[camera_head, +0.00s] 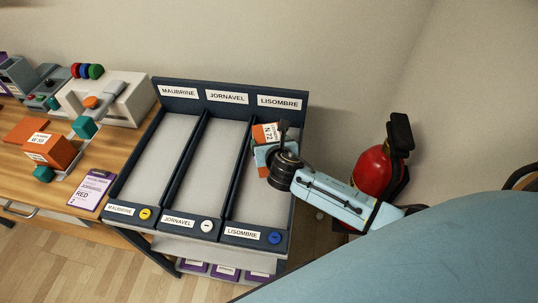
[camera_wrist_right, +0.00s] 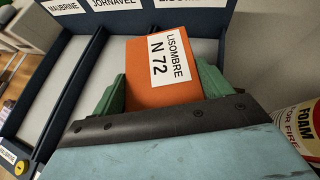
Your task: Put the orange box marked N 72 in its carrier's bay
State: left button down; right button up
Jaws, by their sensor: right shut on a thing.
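The orange box (camera_head: 262,134) has a white label reading N 72. In the right wrist view the box (camera_wrist_right: 140,72) also reads LISOMBRE. My right gripper (camera_head: 273,146) is shut on it, with a green finger on each side. The box is at the far part of the LISOMBRE bay (camera_head: 258,205), the rightmost of three. I cannot tell whether it touches the bay floor. The bay's near part is empty. My left gripper is not in view.
The MAUBRINE bay (camera_head: 165,150) and JORNAVEL bay (camera_head: 212,165) are empty, with dark dividers between. A red fire extinguisher (camera_head: 372,170) stands right of the rack. Another orange box (camera_head: 50,150) and a purple card (camera_head: 92,190) are on the wooden table (camera_head: 70,185).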

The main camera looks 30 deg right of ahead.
jog(key=shift+f+b, duration=0.55)
jog(key=shift+f, duration=1.55)
jog(key=shift+f, duration=0.15)
jog(key=o, duration=1.5)
jog(key=shift+o, duration=0.2)
jog(key=shift+r, duration=0.2)
jog(key=p+v, duration=0.2)
jog(key=v, duration=1)
